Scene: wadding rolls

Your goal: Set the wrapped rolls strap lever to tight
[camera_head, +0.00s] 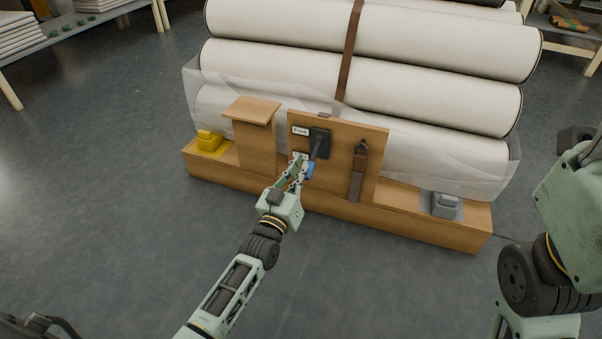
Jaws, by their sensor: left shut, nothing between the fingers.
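The wrapped rolls (290,62) are large white cylinders stacked on a wooden base, with clear film around the lower ones and a brown strap (350,45) over them. The strap lever (314,152) has a dark mount on an upright wooden panel (342,137) and a blue tip that points down. A label reading "Free" (300,130) is left of the mount. Another label, lower down, is mostly hidden by my gripper. My left gripper (299,168) is shut and empty, right beside the blue tip; I cannot tell if they touch. My right gripper's fingers are not visible.
A brown hanging strap end (358,175) is right of the lever. A yellow block (209,141) and a grey block (444,205) sit on the base's ends. A small wooden stand (252,112) rises left of the panel. The floor in front is clear.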

